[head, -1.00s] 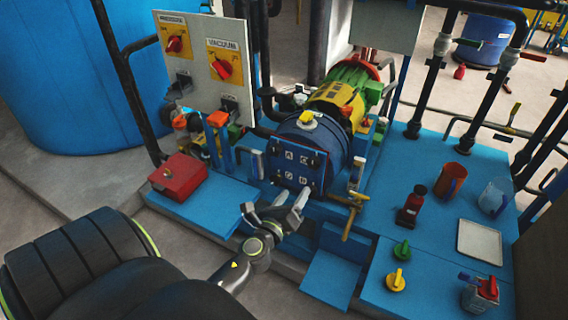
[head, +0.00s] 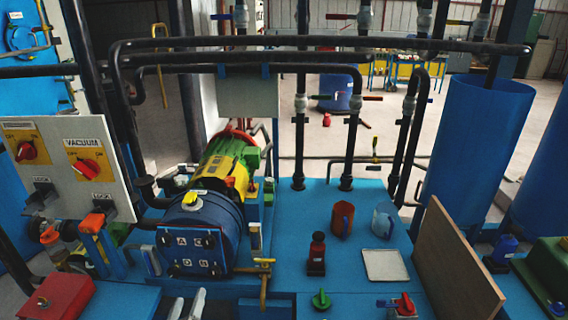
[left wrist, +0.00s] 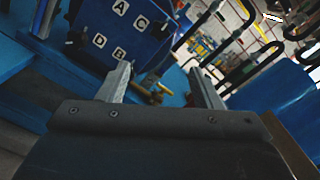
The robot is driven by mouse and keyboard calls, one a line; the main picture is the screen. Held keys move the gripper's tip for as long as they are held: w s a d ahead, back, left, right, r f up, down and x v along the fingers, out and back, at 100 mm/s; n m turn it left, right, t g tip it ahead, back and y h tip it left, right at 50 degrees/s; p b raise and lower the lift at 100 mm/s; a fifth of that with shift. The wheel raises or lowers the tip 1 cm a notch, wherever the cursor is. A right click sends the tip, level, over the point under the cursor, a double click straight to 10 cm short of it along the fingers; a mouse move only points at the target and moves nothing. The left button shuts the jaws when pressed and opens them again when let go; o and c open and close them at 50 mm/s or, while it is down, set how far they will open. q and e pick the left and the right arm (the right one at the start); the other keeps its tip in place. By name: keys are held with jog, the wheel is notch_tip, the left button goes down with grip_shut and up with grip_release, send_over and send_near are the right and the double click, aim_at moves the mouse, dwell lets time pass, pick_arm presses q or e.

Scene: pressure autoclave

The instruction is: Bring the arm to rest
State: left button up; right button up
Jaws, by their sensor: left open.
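My left gripper (head: 187,305) shows at the bottom edge of the head view, in front of the blue autoclave (head: 190,253) with its lettered front plate. Only its two finger tips show there; they are apart with nothing between them. In the left wrist view the open fingers (left wrist: 163,88) point toward the autoclave plate (left wrist: 118,35), which lies ahead and to the left, apart from them. A brass-coloured handle (left wrist: 150,86) shows beyond the fingers. My right gripper is not in view.
The control panel (head: 75,165) with red knobs stands at the left, above a red box (head: 55,297). A red cup (head: 343,218), a clear cup (head: 384,220), a dark red bottle (head: 317,254) and a white tray (head: 385,265) stand on the blue deck. A brown board (head: 452,270) stands to the right.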

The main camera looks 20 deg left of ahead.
pick_arm(q)
jog(key=s+f+n+g, duration=0.3)
jog(key=f+n, duration=0.1)
jog(key=f, duration=0.5)
jog(key=s+a+f+n+g, duration=0.1)
jog(key=s+f+n+g, duration=0.2)
jog(key=f, duration=0.7)
jog(key=s+f+n+g, duration=0.25)
jog(key=f+n, duration=0.25)
jog(key=f, duration=0.4)
jog(key=s+d+f+n+g+h, duration=0.1)
jog(key=s+f+n+g, duration=0.1)
jog(key=s+f+n, duration=0.3)
jog(key=s+d+f+n+g+h, duration=0.1)
jog(key=s+f+n, duration=0.4)
jog(key=s, duration=0.8)
jog(key=s+d+f+n+g+h, duration=0.1)
jog(key=s+f+n+g, duration=0.3)
jog(key=s+f, duration=0.4)
jog(key=shift+s+d+f+n+g, duration=0.15)
jog(key=shift+s+d+n+g, duration=0.3)
jog(key=shift+s+d, duration=0.2)
